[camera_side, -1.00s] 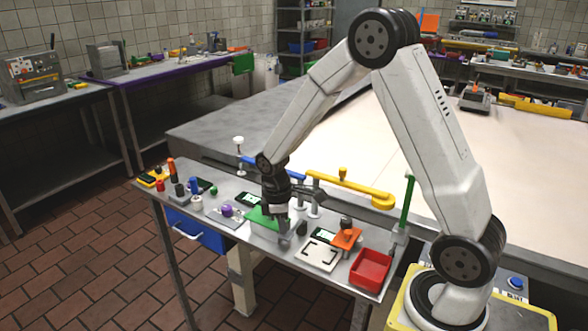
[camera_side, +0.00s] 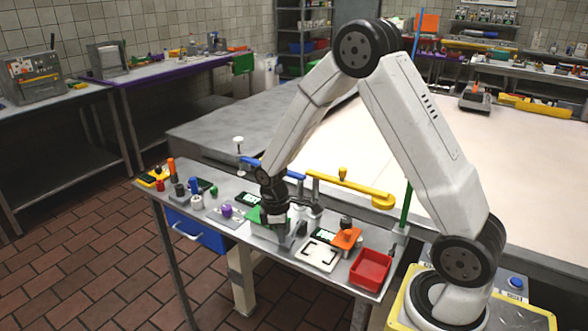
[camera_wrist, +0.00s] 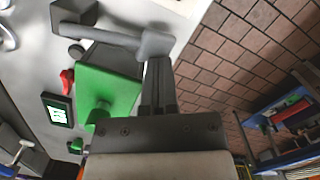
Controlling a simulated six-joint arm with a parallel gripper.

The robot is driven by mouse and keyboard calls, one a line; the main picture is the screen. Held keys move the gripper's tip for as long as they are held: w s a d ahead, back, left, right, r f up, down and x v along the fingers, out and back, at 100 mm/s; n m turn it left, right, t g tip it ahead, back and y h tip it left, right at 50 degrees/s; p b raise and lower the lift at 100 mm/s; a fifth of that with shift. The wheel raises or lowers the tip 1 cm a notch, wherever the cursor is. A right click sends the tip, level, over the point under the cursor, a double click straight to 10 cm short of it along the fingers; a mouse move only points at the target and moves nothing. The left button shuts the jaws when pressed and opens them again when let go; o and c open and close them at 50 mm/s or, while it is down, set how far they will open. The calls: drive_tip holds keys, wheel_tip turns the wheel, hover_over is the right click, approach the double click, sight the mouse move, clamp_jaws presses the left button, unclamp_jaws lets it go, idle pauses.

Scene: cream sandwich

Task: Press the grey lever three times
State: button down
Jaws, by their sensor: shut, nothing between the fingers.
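The grey lever (camera_wrist: 118,37) shows in the wrist view as a bar running from a grey block at top left to a wide grey end pad (camera_wrist: 157,43). My gripper (camera_wrist: 159,62) is shut and empty. Its dark fingertips are at the pad's lower edge in the picture; I cannot tell whether they touch it. In the side view my gripper (camera_side: 277,222) points down over the work table, beside a green block (camera_side: 254,215). The lever is small and partly hidden there. The green block (camera_wrist: 108,88) lies left of my fingers in the wrist view.
A red tray (camera_side: 370,268), an orange piece (camera_side: 346,238) and a white plate with black corner marks (camera_side: 319,255) stand to the right on the table. A yellow handle (camera_side: 350,186) and a blue bar (camera_side: 283,171) lie behind. Several small objects crowd the left end.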

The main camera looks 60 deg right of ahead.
drive_tip(key=shift+w+a+r, duration=0.2)
drive_tip(key=shift+w+a, duration=0.15)
drive_tip(key=shift+w, duration=0.25)
drive_tip(key=shift+w+a+r, duration=0.2)
drive_tip(key=shift+w+a, duration=0.15)
drive_tip(key=shift+w, duration=0.2)
wheel_tip(320, 180, up, 8)
drive_tip(key=shift+w+a, duration=0.2)
drive_tip(key=shift+w, duration=0.1)
drive_tip(key=shift+f, duration=0.1)
drive_tip(key=s, duration=0.1)
drive_tip(key=s+d+r, duration=0.1)
drive_tip(key=shift+s+d+r, duration=0.2)
drive_tip(key=shift+s+d, duration=0.1)
drive_tip(key=shift+s, duration=0.05)
idle(0.4)
drive_tip(key=shift+f, duration=0.1)
